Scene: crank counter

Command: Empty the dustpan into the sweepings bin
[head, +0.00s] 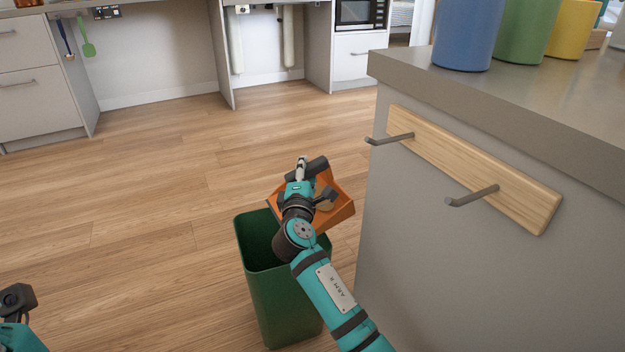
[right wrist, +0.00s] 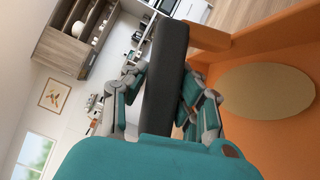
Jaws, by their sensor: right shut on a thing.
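The orange dustpan (head: 343,209) is tilted above the right part of the green bin's (head: 272,290) open top in the head view. A tan round patch, seemingly the sweepings, lies on its orange face in the right wrist view (right wrist: 266,91). My right gripper (head: 304,176) is shut on the dustpan's dark handle (right wrist: 168,75). My arm and the dustpan hide part of the bin's rim. The visible part of the bin's inside looks dark green, and its bottom is hidden. Part of my left arm shows at the lower left corner; its jaw state is unclear.
A grey counter (head: 455,240) stands close to the right of the bin, with a wooden hook rail (head: 470,165) on its side. Blue (head: 467,35), green (head: 525,30) and yellow (head: 573,28) containers stand on top. The wooden floor left of the bin is clear.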

